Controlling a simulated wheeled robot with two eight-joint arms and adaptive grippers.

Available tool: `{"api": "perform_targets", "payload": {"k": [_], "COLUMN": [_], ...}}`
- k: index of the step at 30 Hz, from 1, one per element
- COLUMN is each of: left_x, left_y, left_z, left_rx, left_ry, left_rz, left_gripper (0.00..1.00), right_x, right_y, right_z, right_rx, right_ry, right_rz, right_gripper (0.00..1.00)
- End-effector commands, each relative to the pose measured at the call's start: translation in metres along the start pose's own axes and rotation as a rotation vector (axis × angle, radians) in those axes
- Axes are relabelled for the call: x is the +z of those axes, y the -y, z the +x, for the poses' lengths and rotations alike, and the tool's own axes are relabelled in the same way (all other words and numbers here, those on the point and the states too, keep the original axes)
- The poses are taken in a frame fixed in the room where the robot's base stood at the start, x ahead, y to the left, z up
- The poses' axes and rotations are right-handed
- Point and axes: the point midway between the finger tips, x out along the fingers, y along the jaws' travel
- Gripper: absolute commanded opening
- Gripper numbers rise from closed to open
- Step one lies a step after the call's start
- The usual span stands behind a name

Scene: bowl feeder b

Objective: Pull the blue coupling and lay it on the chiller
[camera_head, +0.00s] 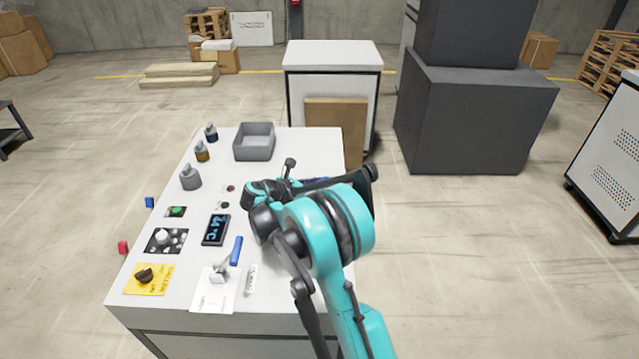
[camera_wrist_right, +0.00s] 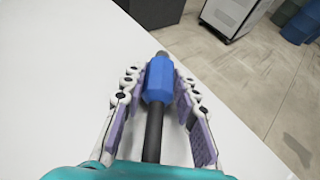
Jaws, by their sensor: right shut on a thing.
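The blue coupling (camera_wrist_right: 158,80) has a dark hose running from it toward the camera in the right wrist view. My right gripper (camera_wrist_right: 158,88) is shut on it, with the purple finger pads on both sides of it. The coupling lies over a plain white surface; whether it touches that surface is unclear. In the head view my right arm largely hides the gripper and coupling. The white-topped cabinet (camera_head: 310,145) with a temperature display (camera_head: 215,229) appears to be the chiller. My left gripper is not in view.
Another white cabinet (camera_head: 333,56) stands behind.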

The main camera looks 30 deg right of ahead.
Motion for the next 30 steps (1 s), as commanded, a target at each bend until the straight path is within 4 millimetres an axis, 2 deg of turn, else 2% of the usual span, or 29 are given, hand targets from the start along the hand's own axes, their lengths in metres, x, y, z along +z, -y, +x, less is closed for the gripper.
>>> {"api": "perform_targets", "payload": {"k": [3, 4, 6, 17, 20, 30], "left_x": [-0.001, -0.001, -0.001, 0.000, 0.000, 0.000], "left_y": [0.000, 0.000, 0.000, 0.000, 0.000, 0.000], "left_z": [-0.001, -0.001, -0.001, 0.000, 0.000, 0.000], "left_rx": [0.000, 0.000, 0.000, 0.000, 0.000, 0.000], "left_ry": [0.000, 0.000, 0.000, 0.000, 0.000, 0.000], "left_rz": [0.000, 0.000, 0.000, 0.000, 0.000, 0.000], "left_gripper": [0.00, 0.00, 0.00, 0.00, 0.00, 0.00], "right_x": [0.001, 0.001, 0.001, 0.004, 0.016, 0.075], "right_y": [0.000, 0.000, 0.000, 0.000, 0.000, 0.000], "right_z": [0.000, 0.000, 0.000, -0.002, -0.007, -0.032], "right_rx": [0.000, 0.000, 0.000, 0.000, 0.000, 0.000], "right_ry": [0.000, 0.000, 0.000, 0.000, 0.000, 0.000], "right_rz": [0.000, 0.000, 0.000, 0.000, 0.000, 0.000], "right_gripper": [0.00, 0.37, 0.53, 0.53, 0.53, 0.53]}}
